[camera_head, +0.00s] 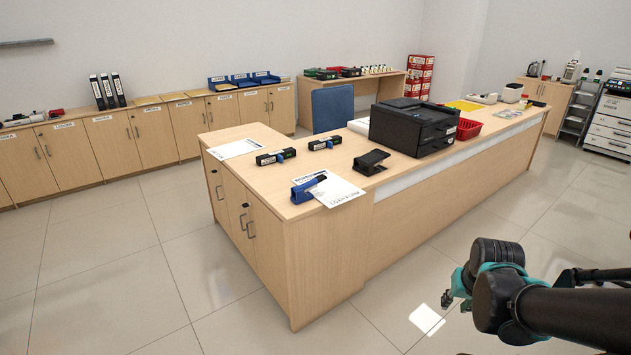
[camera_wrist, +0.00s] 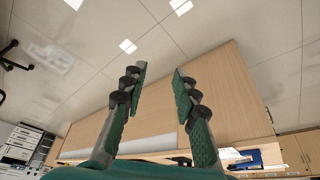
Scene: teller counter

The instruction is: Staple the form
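The form, a white sheet labelled loan form (camera_head: 337,190), lies on the near left end of the counter. A blue stapler (camera_head: 307,190) stands at its left edge, and the sheet's edge appears to lie in or against it; I cannot tell which. The stapler also shows small at the lower right of the wrist view (camera_wrist: 245,160). My gripper (camera_head: 457,299) is out in front of the counter, low at the right, away from the form. In the wrist view its two green fingers (camera_wrist: 161,85) stand apart with nothing between them.
On the counter (camera_head: 250,190) are a black punch-like device (camera_head: 371,162), two black stamp-like items (camera_head: 275,156), another paper (camera_head: 234,148), a black printer (camera_head: 412,126) and a red basket (camera_head: 467,129). A blue chair (camera_head: 333,108) stands behind. The floor before the counter is clear.

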